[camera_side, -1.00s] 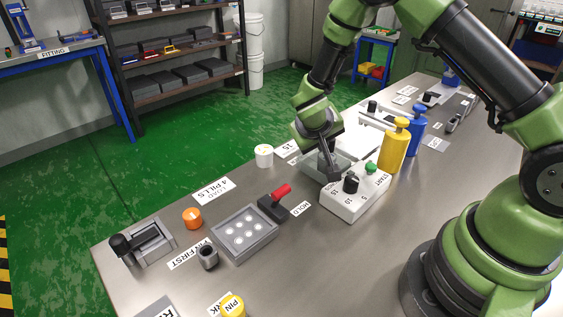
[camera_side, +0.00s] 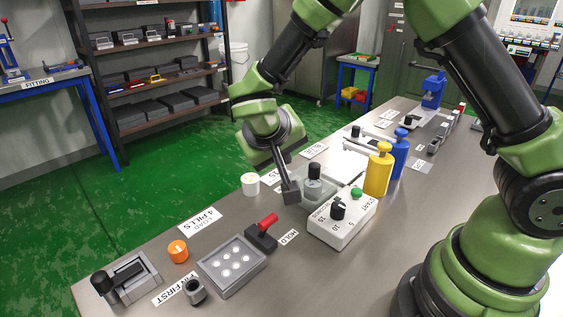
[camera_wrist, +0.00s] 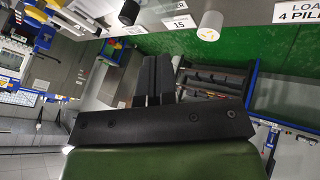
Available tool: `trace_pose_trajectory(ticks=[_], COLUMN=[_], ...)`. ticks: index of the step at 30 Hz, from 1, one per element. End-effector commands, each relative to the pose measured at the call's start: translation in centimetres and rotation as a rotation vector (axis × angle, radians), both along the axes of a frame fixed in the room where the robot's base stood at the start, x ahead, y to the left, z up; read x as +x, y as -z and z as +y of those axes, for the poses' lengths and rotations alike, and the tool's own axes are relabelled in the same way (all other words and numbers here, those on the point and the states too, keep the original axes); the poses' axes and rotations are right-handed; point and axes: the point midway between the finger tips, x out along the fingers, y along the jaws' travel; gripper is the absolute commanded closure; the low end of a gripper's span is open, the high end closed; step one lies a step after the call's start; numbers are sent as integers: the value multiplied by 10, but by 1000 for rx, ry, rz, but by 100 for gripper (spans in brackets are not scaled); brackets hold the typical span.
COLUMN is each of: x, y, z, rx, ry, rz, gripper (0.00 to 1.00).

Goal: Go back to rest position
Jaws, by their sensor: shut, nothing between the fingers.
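My gripper (camera_side: 291,191) is shut and empty. It hangs tilted over the bench, left of the white timer box (camera_side: 335,228) and apart from it. Its two dark fingers (camera_wrist: 157,78) stand side by side in the wrist view. The timer box carries a black dial (camera_side: 338,210) and a green button (camera_side: 357,192). A grey pot with a dark top (camera_side: 313,183) stands just right of the fingertips; whether they touch it I cannot tell.
A white cup (camera_side: 250,184) stands left of my gripper. A red-handled clamp (camera_side: 265,229), a grey tray of white pills (camera_side: 217,282) and an orange cap (camera_side: 178,250) lie nearer. Yellow (camera_side: 378,175) and blue (camera_side: 399,155) pump bottles stand to the right.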

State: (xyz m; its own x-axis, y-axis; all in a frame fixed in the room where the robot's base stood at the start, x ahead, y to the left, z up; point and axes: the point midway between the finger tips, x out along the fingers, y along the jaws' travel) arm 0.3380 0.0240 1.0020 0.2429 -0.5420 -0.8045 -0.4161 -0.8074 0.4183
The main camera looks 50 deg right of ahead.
Motion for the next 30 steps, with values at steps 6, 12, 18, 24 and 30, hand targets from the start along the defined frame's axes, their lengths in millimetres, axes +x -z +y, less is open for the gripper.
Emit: trace_pose_trajectory(ticks=[6, 12, 18, 24, 30], x=[-28, -82, -138, -178, -194], y=[-47, -100, -134, -150, -154], z=[-12, -22, -18, -5, 3], rx=[120, 330, 533, 668, 716], ry=[39, 37, -37, -146, -210], rz=[5, -23, -126, -266, -345], gripper=[100, 100, 100, 100, 100])
